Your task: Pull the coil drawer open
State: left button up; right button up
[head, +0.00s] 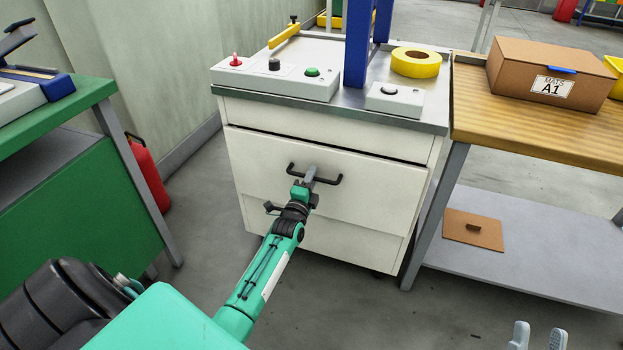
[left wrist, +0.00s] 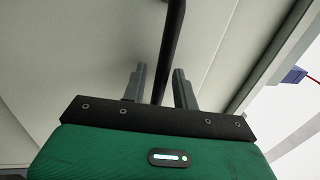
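The coil drawer (head: 375,188) is the wide white front in the cabinet below the bench top, with a thin dark gap along its top edge. Its black bar handle (head: 331,181) is partly hidden by my left gripper (head: 309,173). In the left wrist view, the handle bar (left wrist: 172,40) runs between the two grey fingers of my left gripper (left wrist: 160,84). The fingers are apart, with a gap showing on both sides of the bar. My right gripper (head: 539,340) shows at the bottom right edge, its fingertips apart and empty, away from the cabinet.
Push buttons and a yellow tape roll (head: 416,63) sit on the cabinet top. A wooden table (head: 535,115) with a cardboard box (head: 550,75) stands close on the right. A green bench (head: 85,190) and red canister (head: 150,175) are left. The floor before the cabinet is clear.

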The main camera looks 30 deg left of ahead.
pick_arm(q)
grip_shut()
jog(key=shift+s, duration=0.1)
